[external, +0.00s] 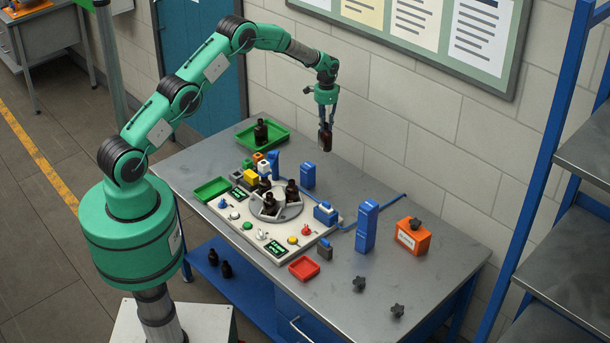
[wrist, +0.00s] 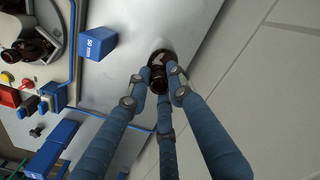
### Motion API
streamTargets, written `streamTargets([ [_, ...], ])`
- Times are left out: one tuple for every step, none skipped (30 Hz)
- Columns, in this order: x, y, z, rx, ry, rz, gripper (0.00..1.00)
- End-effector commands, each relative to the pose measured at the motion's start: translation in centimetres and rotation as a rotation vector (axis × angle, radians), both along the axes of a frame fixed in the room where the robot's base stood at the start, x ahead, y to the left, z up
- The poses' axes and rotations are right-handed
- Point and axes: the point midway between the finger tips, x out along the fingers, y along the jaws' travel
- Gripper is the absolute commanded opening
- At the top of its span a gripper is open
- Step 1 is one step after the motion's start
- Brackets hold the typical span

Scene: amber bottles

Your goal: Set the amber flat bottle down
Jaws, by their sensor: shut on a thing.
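My gripper (external: 326,114) is above the back part of the grey table, near the wall. It is shut on the amber flat bottle (external: 325,138), which hangs roughly upright below the fingers. In the wrist view, the blue fingers (wrist: 159,78) close around the neck of the bottle (wrist: 161,57), and its dark body shows beyond them. The bottle appears over the bare table top (wrist: 132,55) near its back edge. The gap beneath it is hard to judge. Another amber bottle (external: 260,132) stands in the green tray (external: 280,131).
A blue block (external: 308,176), marked 50 mm in the wrist view (wrist: 95,42), stands nearby. A round holder (external: 277,215) carries amber bottles. A tall blue block (external: 366,226) and an orange box (external: 412,238) stand to the right. The wall (external: 400,120) is close behind.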

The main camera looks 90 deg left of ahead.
Motion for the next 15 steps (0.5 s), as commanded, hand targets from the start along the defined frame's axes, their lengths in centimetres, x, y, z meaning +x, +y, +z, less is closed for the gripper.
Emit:
streamTargets([
  [0.0, 0.0, 0.0, 0.0, -0.001, 0.0, 0.0],
  [0.0, 0.0, 0.0, 0.0, -0.001, 0.0, 0.0],
  [0.0, 0.0, 0.0, 0.0, -0.001, 0.0, 0.0],
  [0.1, 0.0, 0.0, 0.0, -0.001, 0.0, 0.0],
  [0.1, 0.0, 0.0, 0.0, -0.001, 0.0, 0.0],
  [0.1, 0.0, 0.0, 0.0, 0.0, 0.0, 0.0],
  [0.1, 0.0, -0.1, 0.0, 0.0, 0.0, 0.0],
  [0.1, 0.0, -0.2, 0.0, 0.0, 0.0, 0.0],
  [0.0, 0.0, -0.5, 0.0, 0.0, 0.0, 0.0],
  [0.1, -0.1, -0.7, 0.0, 0.0, 0.0, 0.0],
  [0.1, -0.1, -1.0, 0.0, 0.0, 0.0, 0.0],
  [0.1, -0.1, -1.4, 0.0, 0.0, 0.0, 0.0],
  [0.0, -0.1, -1.7, 0.0, 0.001, 0.0, 0.0],
  [0.0, -0.1, -2.1, -0.002, 0.002, 0.0, 0.0],
  [0.0, -0.1, -2.7, -0.002, 0.002, 0.0, 0.0],
])
